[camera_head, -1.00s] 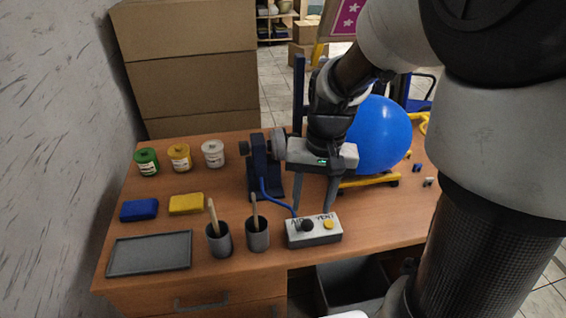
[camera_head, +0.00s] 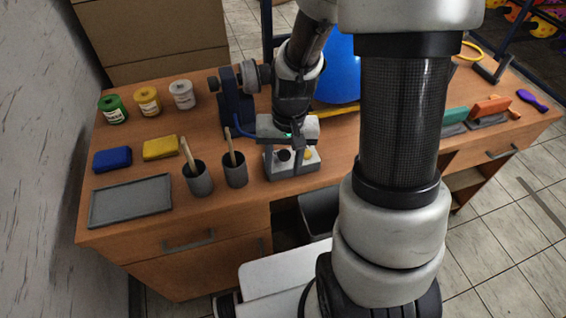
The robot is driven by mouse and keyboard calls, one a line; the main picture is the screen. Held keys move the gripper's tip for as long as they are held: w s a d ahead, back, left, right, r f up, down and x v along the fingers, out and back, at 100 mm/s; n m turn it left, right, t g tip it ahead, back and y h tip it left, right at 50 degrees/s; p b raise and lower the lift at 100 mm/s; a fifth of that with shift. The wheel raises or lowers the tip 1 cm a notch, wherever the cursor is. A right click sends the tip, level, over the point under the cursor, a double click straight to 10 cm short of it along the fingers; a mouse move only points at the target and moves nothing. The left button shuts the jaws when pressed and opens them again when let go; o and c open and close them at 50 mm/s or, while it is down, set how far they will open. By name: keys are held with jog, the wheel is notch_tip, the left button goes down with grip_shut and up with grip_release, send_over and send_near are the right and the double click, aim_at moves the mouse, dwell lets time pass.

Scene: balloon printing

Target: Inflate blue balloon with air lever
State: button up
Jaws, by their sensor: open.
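The blue balloon (camera_head: 340,78) is large and round, partly hidden behind my arm. The grey control box (camera_head: 292,170) sits near the table's front edge, with a black knob (camera_head: 284,155) on its left and a yellow knob (camera_head: 308,155) on its right. Its labels are covered now; AIR and VENT showed earlier by the black and yellow knobs. My gripper (camera_head: 292,153) is open and points down right over the box, its fingers about at the two sides of the knobs. I cannot tell whether they touch the box. The dark blue pump stand (camera_head: 236,108) is left of my gripper.
Two grey cups with brushes (camera_head: 198,180) and a grey tray (camera_head: 130,201) are left of the box. Blue (camera_head: 112,159) and yellow (camera_head: 160,148) sponges and several paint jars (camera_head: 148,101) lie farther back. Squeegees (camera_head: 490,108) lie at the right. Cardboard boxes (camera_head: 155,30) stand behind.

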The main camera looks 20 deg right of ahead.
grip_shut()
jog(key=shift+r, duration=0.15)
jog(key=g+p, duration=0.1)
jog(key=p, duration=0.1)
jog(key=shift+w+r+p, duration=0.3)
jog(key=shift+w+r, duration=0.05)
jog(key=shift+r, duration=0.05)
jog(key=g+p, duration=0.1)
jog(key=w+g+p, duration=0.1)
jog(key=g+p, duration=0.1)
jog(key=shift+w+r, duration=0.1)
jog(key=shift+r, duration=0.3)
jog(key=w+g, duration=0.1)
jog(key=g+p, duration=0.1)
jog(key=g, duration=0.1)
jog(key=shift+w+r, duration=0.15)
jog(key=shift+w, duration=0.2)
jog(key=shift+w+r+g, duration=0.1)
jog(key=shift+w+g, duration=0.35)
jog(key=shift+g, duration=0.4)
jog(key=shift+w+r+g, duration=0.1)
jog(key=shift+w+g, duration=0.3)
jog(key=shift+g, duration=0.45)
grip_release()
